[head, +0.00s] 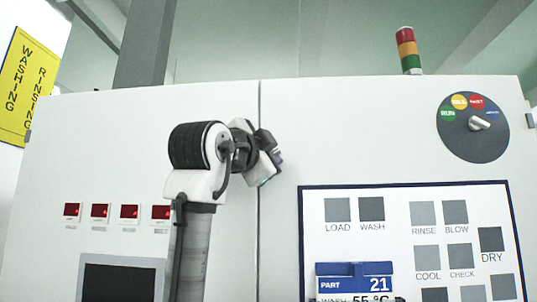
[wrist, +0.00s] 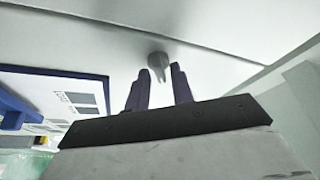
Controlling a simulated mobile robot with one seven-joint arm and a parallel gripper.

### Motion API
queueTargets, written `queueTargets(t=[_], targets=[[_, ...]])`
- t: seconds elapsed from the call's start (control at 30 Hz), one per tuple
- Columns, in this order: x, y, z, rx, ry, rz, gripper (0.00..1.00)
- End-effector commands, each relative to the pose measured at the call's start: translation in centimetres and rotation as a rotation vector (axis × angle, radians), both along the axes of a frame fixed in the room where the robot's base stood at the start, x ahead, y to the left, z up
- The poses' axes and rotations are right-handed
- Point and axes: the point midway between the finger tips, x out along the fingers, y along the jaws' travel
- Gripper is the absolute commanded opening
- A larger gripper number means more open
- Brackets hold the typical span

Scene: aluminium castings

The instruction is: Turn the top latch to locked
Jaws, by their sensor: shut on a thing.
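The top latch (wrist: 157,60) is a small grey piece with a forked-looking end, on the white cabinet front close to the door seam. In the wrist view it shows between the two dark fingers of my gripper (wrist: 157,72), which stand on either side of its end. My gripper is shut on the latch. In the head view my gripper (head: 268,170) is up against the upper cabinet front by the vertical seam (head: 261,110); my arm hides the latch there. The latch's exact angle is hard to tell.
Right of the seam is a panel (head: 391,190) of grey squares with a blue part holder (head: 353,268). A round dial (head: 473,145) sits at upper right, below a signal light (head: 408,50). Red displays (head: 130,211) and a dark screen are at left. Open air surrounds my arm.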

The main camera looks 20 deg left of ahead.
Motion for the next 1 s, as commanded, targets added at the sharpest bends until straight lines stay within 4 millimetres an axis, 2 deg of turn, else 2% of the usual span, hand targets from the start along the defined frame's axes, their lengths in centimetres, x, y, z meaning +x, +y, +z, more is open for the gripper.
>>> queueTargets(t=[0.57, 0.6, 0.77, 1.0], targets=[[-0.07, -0.01, 0.35, 0.037, 0.002, 0.003, 0.0], [-0.07, -0.01, 0.34, 0.036, 0.002, 0.003, 0.11], [-0.04, -0.01, 0.26, 0.037, 0.005, 0.001, 0.32], [-0.02, 0.0, 0.11, 0.036, 0.008, 0.0, 0.32]])
